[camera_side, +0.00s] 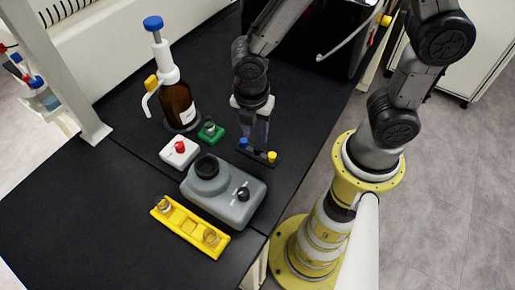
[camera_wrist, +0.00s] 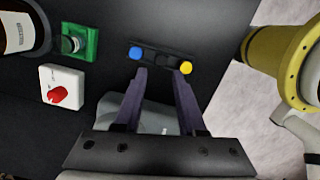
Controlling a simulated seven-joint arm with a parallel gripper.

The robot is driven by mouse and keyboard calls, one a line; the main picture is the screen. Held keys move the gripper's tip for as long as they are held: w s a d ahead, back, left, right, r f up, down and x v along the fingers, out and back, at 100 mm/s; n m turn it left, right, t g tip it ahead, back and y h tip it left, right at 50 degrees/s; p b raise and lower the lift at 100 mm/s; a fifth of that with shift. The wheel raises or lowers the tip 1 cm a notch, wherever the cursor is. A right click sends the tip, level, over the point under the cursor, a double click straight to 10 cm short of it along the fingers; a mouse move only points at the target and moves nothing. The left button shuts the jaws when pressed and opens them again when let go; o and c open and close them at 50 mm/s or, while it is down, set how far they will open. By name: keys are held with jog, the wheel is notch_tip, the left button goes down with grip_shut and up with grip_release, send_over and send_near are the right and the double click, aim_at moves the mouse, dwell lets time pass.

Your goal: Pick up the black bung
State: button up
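A small dark holder (camera_wrist: 148,57) stands on the black bench, with a blue bung (camera_wrist: 136,53) at one end and a yellow bung (camera_wrist: 186,67) at the other. Between them in the wrist view is a dark shape that seems to be the black bung (camera_wrist: 164,61); it barely stands out from the holder. My gripper (camera_wrist: 161,73) points down with its two purple fingers apart and nothing visible between them.
A grey device (camera_side: 225,192) with a black round top and knob stands close in front of the holder.

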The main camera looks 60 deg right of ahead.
aim_at(257, 147)
jog(key=shift+d+f, duration=0.2)
jog(key=shift+f, duration=1.35)
jog(key=shift+d+f, duration=0.2)
jog(key=shift+f, duration=1.35)
grip_shut()
